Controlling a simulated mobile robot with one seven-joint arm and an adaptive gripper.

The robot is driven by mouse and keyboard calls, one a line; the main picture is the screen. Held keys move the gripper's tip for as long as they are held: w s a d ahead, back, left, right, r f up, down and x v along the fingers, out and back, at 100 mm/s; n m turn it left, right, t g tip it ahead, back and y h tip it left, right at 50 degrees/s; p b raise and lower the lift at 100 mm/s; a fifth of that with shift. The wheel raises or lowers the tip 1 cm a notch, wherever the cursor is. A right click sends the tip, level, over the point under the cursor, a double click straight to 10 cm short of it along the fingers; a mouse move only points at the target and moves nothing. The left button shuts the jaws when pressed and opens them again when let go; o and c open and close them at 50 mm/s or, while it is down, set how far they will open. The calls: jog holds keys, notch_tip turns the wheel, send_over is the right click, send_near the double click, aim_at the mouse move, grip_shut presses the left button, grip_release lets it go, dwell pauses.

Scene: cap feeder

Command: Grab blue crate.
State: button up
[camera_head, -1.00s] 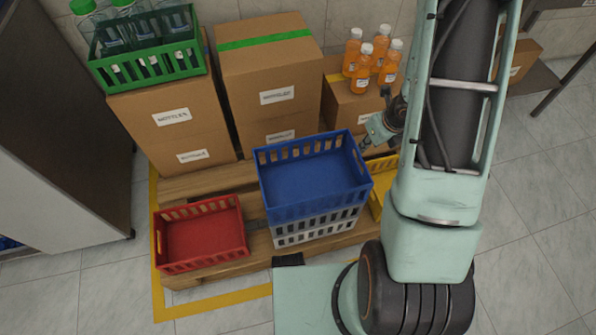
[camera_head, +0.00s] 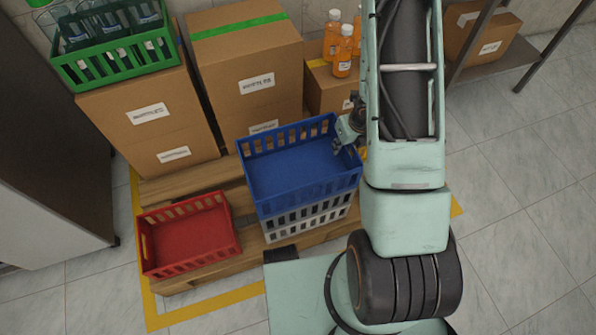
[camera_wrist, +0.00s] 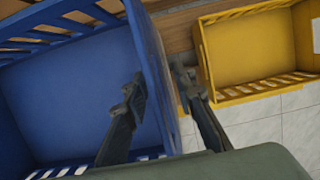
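The blue crate (camera_head: 300,172) is an empty open box with slotted walls, stacked on a white crate (camera_head: 310,218). My gripper (camera_head: 342,144) is at the blue crate's right wall, near the back right corner. In the wrist view, the blue crate (camera_wrist: 65,95) fills the left side. There my gripper (camera_wrist: 160,82) straddles the wall, with one finger inside the crate and the other outside. The fingers are apart and a gap shows beside the wall, so the gripper looks open. My arm hides part of the area right of the crate.
A red crate (camera_head: 190,236) sits on the pallet at left. A yellow crate (camera_wrist: 250,50) lies close to the right of the outer finger. Cardboard boxes (camera_head: 250,80) stand behind, with a green bottle crate (camera_head: 115,58) and orange bottles (camera_head: 343,50) on top. Floor at right is clear.

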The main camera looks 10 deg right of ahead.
jog(key=shift+w+f, duration=0.1)
jog(key=shift+f, duration=0.5)
jog(key=shift+c, duration=0.6)
grip_shut()
jog(key=shift+w+r, duration=0.1)
